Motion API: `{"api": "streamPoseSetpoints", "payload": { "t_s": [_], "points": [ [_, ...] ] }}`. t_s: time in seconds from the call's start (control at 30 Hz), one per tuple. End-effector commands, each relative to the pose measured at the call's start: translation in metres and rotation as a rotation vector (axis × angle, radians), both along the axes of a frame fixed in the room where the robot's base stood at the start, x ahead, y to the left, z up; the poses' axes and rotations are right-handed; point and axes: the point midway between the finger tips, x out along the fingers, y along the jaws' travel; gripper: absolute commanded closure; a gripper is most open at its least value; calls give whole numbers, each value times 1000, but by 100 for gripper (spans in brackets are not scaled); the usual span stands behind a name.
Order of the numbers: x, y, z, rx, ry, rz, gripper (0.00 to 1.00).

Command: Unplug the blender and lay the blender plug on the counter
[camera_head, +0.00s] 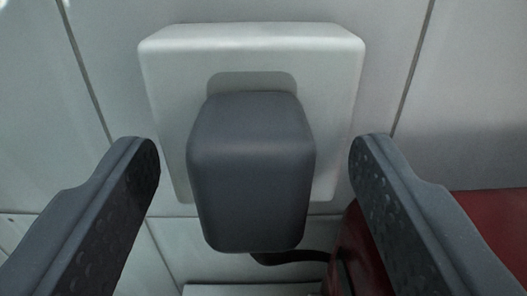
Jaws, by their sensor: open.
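The grey blender plug (250,175) sits in a white wall outlet plate (330,60) in the middle of the view. Its dark cord (290,257) comes out below and runs right. My gripper (254,165) is open, with one finger on each side of the plug. Gaps show between both fingers and the plug, so neither touches it. The plug's prongs are hidden behind its body.
The wall behind is pale tile (480,80) with dark joints. A dark red object (500,220) stands at the lower right, partly hidden behind my right finger. A pale surface (250,289) shows at the bottom edge.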

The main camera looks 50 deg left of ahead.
Motion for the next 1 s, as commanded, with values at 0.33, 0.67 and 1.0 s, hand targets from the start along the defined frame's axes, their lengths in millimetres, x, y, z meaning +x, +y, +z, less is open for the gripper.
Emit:
{"api": "streamPoseSetpoints", "payload": {
  "t_s": [0.33,0.67,1.0],
  "points": [
    [0,0,0,0,0,0,80],
    [-2,-3,0,-1,1,-1,100],
    [-8,-13,0,-1,0,-1,100]
  ]
}}
